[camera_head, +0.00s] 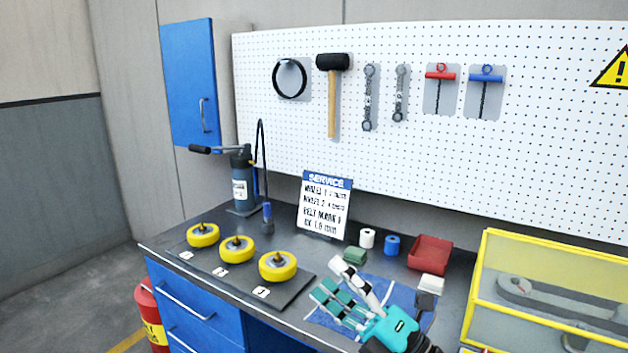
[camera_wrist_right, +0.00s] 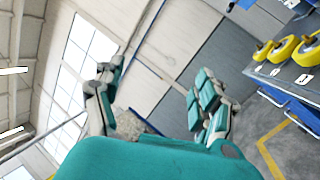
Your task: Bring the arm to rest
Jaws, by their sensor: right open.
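My right gripper (camera_head: 329,279) shows at the bottom centre of the head view, over the blue mat (camera_head: 382,290) on the dark workbench (camera_head: 285,240). Its white and teal fingers are spread apart with nothing between them. The same gripper (camera_wrist_right: 152,85) is open and empty in the right wrist view, with the wall and windows behind it. Whether it touches the mat cannot be told. My left gripper is in neither view.
Three yellow wheels (camera_head: 237,249) sit on a dark pad at the left. A pump (camera_head: 241,180) and a service sign (camera_head: 324,207) stand behind. A white spool (camera_head: 367,238), blue spool (camera_head: 392,245), red tray (camera_head: 430,254) and yellow-framed case (camera_head: 545,290) lie near the gripper.

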